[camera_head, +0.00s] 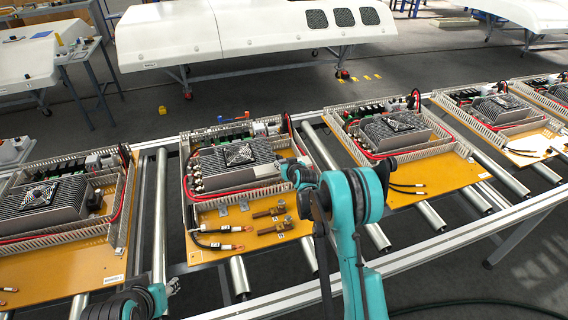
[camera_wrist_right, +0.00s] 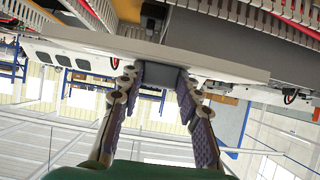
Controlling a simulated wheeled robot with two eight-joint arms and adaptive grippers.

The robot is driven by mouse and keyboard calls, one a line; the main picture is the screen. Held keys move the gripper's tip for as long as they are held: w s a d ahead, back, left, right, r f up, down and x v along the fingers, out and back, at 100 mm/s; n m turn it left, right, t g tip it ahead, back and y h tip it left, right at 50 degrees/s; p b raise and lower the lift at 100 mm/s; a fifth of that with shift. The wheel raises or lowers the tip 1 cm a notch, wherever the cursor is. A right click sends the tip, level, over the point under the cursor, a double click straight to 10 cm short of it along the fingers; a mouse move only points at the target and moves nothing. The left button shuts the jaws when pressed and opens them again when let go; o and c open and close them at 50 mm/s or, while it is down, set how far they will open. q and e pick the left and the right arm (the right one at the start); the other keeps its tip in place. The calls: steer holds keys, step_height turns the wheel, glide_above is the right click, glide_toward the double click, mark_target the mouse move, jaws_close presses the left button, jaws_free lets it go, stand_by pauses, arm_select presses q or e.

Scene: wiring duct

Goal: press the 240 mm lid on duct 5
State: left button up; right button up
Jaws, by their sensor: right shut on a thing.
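My right gripper (camera_wrist_right: 158,88) shows in the right wrist view with its two purple-padded fingers closed on a grey block (camera_wrist_right: 159,73). The block meets a long pale strip (camera_wrist_right: 225,68) lying crosswise, which looks to be the lid. Slotted ducts (camera_head: 187,190) edge this panel; no duct number is readable. My left gripper (camera_head: 150,297) is low in the head view, its fingers unclear.
The middle panel carries a finned unit with a fan (camera_head: 240,155), red cables and loose brass-coloured parts (camera_head: 270,213). Similar panels stand left (camera_head: 60,262) and right (camera_head: 420,185) on the roller conveyor (camera_head: 430,214). White shells (camera_head: 250,30) stand behind, across open floor.

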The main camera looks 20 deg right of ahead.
steer(key=shift+f, duration=0.1)
steer(key=shift+f+b, duration=0.25)
steer(key=shift+b, duration=0.35)
step_height(320, 180, down, 5)
steer(key=b, duration=0.4)
steer(key=shift+f, duration=0.1)
steer(key=shift+b, duration=0.75)
stand_by(1.2)
steer(key=shift+s+f+b, duration=0.1)
steer(key=shift+f+b, duration=0.9)
steer(key=shift+f, duration=0.2)
steer(key=o, duration=1.3)
